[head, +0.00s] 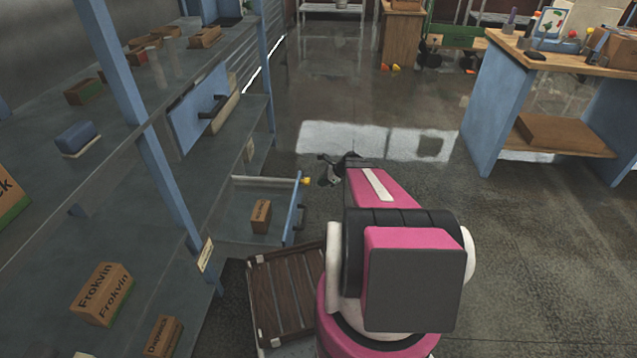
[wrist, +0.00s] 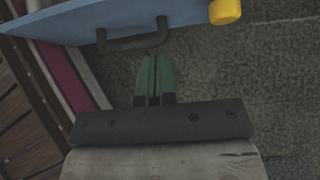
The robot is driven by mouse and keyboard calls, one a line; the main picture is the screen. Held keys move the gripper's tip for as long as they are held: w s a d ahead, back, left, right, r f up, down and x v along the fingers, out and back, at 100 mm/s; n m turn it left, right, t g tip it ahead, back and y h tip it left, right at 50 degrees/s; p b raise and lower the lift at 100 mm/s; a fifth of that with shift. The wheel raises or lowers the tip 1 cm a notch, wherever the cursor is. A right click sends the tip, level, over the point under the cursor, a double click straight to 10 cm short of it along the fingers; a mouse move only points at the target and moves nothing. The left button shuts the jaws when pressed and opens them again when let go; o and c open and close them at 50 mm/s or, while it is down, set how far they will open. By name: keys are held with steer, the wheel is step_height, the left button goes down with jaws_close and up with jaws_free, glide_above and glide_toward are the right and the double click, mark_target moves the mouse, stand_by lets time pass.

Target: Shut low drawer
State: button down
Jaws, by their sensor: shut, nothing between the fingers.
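The low drawer (head: 250,232) stands pulled out from the blue shelving, with a small brown box (head: 261,216) inside it. Its blue front panel (head: 293,211) faces right. In the wrist view the blue front (wrist: 85,20) crosses the top left, with a dark bar handle (wrist: 133,41) and a yellow knob (wrist: 224,11) at its right end. The yellow knob also shows in the head view (head: 306,181). My gripper (wrist: 153,58) is shut and empty, its green fingertips close to the handle; I cannot tell whether they touch. In the head view my gripper (head: 328,172) is partly hidden by my arm.
An upper blue drawer front (head: 198,108) is on the shelving above. A workbench (head: 553,50) stands at the right. The floor between is clear.

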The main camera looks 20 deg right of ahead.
steer(key=w+a+f, duration=0.3)
steer(key=a+f, duration=0.2)
steer(key=a, duration=0.3)
steer(key=shift+w+a+f, duration=0.2)
steer(key=shift+w+a, duration=0.15)
steer(key=shift+a, duration=0.1)
steer(key=w+a, duration=0.5)
steer(key=a, duration=0.8)
steer(key=w+a, duration=0.6)
steer(key=a, duration=0.8)
steer(key=shift+w+a, duration=0.2)
steer(key=s+d+f+v, duration=0.1)
steer(key=d+f+v, duration=0.1)
steer(key=v, duration=1.1)
